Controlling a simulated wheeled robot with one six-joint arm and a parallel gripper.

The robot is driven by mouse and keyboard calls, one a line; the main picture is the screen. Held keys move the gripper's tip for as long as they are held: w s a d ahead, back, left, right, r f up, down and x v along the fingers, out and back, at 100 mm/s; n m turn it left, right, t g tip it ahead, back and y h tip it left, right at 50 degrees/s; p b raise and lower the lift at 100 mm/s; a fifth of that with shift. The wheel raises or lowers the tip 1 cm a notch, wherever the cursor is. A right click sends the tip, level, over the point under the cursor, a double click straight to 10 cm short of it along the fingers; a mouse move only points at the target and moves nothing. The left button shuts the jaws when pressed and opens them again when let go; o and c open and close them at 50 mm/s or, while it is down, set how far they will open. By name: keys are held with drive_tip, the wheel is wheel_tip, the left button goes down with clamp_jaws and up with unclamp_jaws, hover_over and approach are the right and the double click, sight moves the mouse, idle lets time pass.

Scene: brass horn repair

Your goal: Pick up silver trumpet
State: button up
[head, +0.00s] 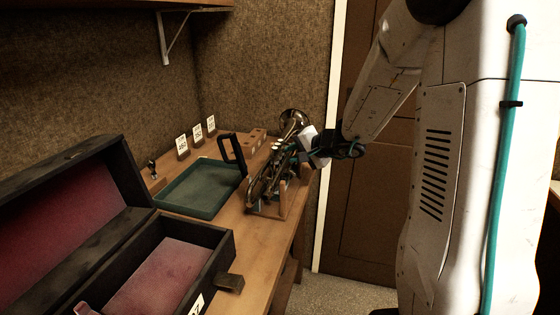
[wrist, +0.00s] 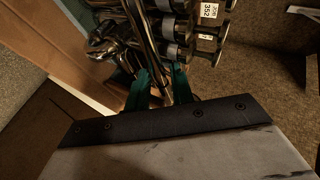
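The trumpet (head: 266,178), a shiny silver-brass horn, rests tilted on a wooden stand (head: 283,200) near the bench's right edge, its bell (head: 293,119) toward the back wall. My gripper (head: 312,148) is at the trumpet's right side, by its middle. In the wrist view the trumpet's valve casings (wrist: 174,28) and tubing fill the top. The teal fingers of my gripper (wrist: 160,84) stand apart on either side of a trumpet tube. Whether they press on it is not clear. The fingertips are partly hidden among the tubing.
A green tray (head: 205,190) lies left of the trumpet, with a black handle-shaped piece (head: 232,155) at its right. Small label cards (head: 196,133) stand behind it. An open black case (head: 165,270) with red lining takes the front left. A brown door (head: 370,200) stands right of the bench.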

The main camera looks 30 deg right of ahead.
clamp_jaws()
drive_tip(key=shift+r, duration=0.1)
